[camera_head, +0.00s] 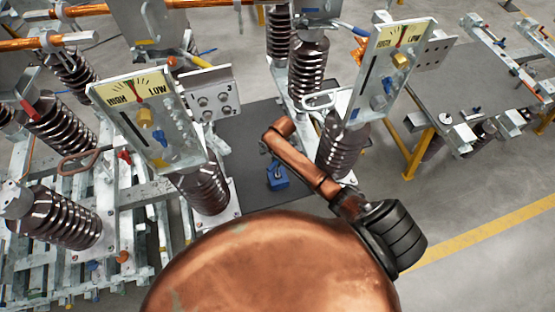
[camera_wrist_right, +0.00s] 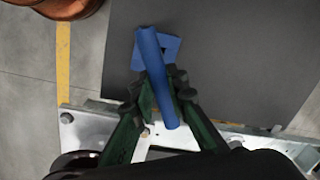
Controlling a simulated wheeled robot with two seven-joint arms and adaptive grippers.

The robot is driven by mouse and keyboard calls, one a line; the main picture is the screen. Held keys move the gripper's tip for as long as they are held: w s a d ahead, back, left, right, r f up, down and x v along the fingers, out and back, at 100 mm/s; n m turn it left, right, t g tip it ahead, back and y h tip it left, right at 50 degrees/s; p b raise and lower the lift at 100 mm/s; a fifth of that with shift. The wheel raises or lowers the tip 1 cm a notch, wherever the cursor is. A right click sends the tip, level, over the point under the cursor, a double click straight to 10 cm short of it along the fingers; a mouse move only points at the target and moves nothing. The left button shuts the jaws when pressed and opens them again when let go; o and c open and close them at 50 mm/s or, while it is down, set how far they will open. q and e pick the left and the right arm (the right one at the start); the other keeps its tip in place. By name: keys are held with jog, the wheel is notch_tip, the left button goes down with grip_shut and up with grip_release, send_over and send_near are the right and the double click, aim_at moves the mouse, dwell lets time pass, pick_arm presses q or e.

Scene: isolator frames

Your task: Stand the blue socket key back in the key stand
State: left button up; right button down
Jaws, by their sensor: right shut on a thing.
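The blue socket key (camera_wrist_right: 158,75) is a blue rod, seen slanting in the right wrist view. My right gripper (camera_wrist_right: 160,88) has its dark green fingers shut on the key. The key's upper end in that view overlaps the blue key stand (camera_wrist_right: 172,46), a flat blue square partly covered by it. I cannot tell whether key and stand touch. In the head view the key stand (camera_head: 279,180) sits on the dark grey surface, and my right gripper (camera_head: 272,158) is small and unclear just above it. My left gripper is not in view.
Brown ribbed insulators (camera_head: 338,148) stand close to the right of the stand, and more (camera_head: 205,188) to its left. Upright HIGH/LOW gauge plates (camera_head: 150,125) rise on both sides. The dark grey surface (camera_head: 245,140) around the stand is mostly bare.

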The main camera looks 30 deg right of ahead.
jog(key=shift+f+b, duration=0.7)
jog(key=shift+f, duration=1.7)
jog(key=c, duration=1.8)
grip_release()
jog(key=r, duration=1.2)
jog(key=shift+s+d, duration=0.25)
jog(key=shift+s, duration=0.1)
